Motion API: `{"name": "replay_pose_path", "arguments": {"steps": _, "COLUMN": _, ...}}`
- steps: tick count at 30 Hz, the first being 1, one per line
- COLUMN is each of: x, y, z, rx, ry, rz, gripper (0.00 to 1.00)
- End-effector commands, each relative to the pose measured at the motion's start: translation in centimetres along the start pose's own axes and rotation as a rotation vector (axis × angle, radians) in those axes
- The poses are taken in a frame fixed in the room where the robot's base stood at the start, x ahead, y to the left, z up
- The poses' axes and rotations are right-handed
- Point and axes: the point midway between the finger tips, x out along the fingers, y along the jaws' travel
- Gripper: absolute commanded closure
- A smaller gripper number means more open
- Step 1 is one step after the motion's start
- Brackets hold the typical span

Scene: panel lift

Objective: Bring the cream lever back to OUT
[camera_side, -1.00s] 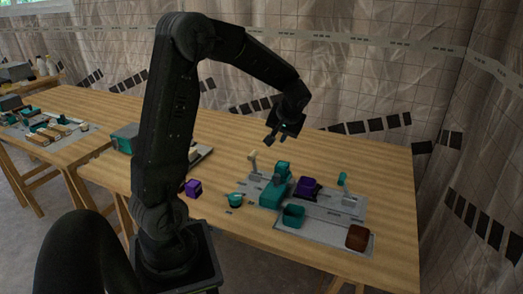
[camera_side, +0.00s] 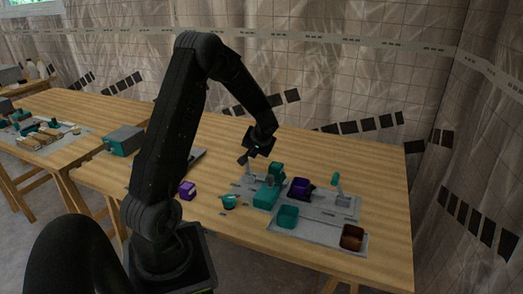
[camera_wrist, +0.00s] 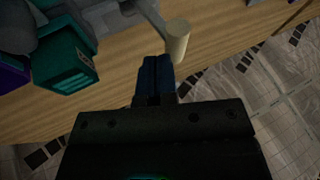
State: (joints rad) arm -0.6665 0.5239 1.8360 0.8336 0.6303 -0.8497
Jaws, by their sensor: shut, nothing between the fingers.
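The cream lever (camera_wrist: 178,40) has a cylindrical cream knob on a grey arm and shows at the top middle of the wrist view. In the side view the lever (camera_side: 249,171) stands at the left end of the grey panel (camera_side: 325,211), partly hidden by my gripper. My gripper (camera_wrist: 155,62) is shut and empty, its dark blue fingertips beside the knob and just below it in the wrist view. I cannot tell whether they touch. In the side view my gripper (camera_side: 246,160) is just above the lever's end of the panel. No OUT marking is readable.
A teal bin (camera_side: 287,217) and a brown bin (camera_side: 352,237) are in front. A purple block (camera_side: 187,190) and teal cup (camera_side: 229,201) lie left.

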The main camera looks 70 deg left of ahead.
Motion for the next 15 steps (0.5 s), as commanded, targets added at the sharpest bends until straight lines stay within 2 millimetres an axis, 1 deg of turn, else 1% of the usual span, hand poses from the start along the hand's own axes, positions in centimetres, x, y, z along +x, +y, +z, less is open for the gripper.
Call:
{"name": "replay_pose_path", "arguments": {"steps": 3, "x": 0.3, "y": -0.3, "z": 0.1, "rx": 0.0, "ry": -0.001, "rz": 0.0, "gripper": 1.0}}
{"name": "replay_pose_path", "arguments": {"steps": 12, "x": 0.3, "y": -0.4, "z": 0.1, "rx": 0.0, "ry": -0.001, "rz": 0.0, "gripper": 1.0}}
{"name": "replay_pose_path", "arguments": {"steps": 14, "x": 0.4, "y": -0.9, "z": 0.1, "rx": -0.002, "ry": -0.001, "rz": -0.001, "gripper": 1.0}}
{"name": "replay_pose_path", "arguments": {"steps": 15, "x": 0.6, "y": -1.5, "z": 0.0, "rx": -0.004, "ry": -0.002, "rz": -0.002, "gripper": 1.0}}
